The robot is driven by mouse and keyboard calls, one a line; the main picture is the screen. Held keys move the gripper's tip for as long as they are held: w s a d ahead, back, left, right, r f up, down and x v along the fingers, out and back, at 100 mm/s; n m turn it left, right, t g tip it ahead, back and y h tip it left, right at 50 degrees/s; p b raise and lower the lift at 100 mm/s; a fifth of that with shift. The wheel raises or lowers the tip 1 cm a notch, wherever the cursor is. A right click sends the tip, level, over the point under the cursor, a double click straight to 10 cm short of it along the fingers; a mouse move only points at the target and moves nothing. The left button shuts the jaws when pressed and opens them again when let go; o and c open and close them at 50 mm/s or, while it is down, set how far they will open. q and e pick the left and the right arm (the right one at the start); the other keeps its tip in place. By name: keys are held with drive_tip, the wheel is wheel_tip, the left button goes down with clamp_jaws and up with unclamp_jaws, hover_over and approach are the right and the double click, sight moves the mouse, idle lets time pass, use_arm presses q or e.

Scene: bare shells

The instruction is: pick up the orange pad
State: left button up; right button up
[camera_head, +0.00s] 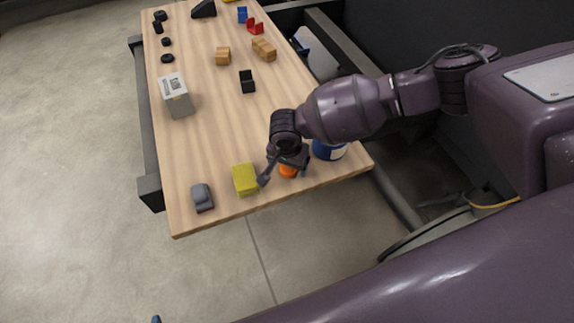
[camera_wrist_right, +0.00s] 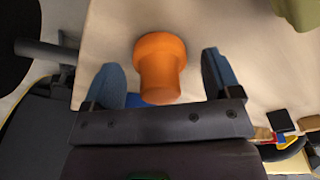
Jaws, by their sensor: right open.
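The orange pad (camera_head: 288,171) stands on the wooden table near its front edge, partly hidden by my right gripper in the head view. In the right wrist view the orange pad (camera_wrist_right: 160,65) shows as a round, stepped piece with a wider end and a narrower end. My right gripper (camera_head: 285,172) is over it and open. In the wrist view the two blue-grey fingers of the right gripper (camera_wrist_right: 165,75) are apart, one on each side of the pad, with a gap on both sides. My left gripper is not in view.
A yellow block (camera_head: 245,179) stands close to the left of my right gripper, and a grey piece (camera_head: 202,197) farther left. A blue can (camera_head: 329,150) is close on the right. A grey box (camera_head: 176,96) and small wooden blocks (camera_head: 264,49) stand farther back.

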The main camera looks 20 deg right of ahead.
drive_tip(key=shift+f, duration=0.4)
drive_tip(key=shift+r, duration=0.1)
drive_tip(key=c, duration=1)
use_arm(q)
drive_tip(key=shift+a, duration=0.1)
use_arm(e)
wheel_tip(320, 180, up, 9)
drive_tip(key=p, duration=0.3)
drive_tip(key=shift+w+r, duration=0.1)
drive_tip(key=shift+r, duration=0.1)
use_arm(q)
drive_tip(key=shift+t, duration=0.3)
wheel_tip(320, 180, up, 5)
drive_tip(key=p, duration=0.2)
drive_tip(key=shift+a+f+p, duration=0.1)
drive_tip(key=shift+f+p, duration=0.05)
drive_tip(key=shift+p, duration=0.2)
use_arm(e)
wheel_tip(320, 180, up, 11)
drive_tip(key=shift+f, duration=0.2)
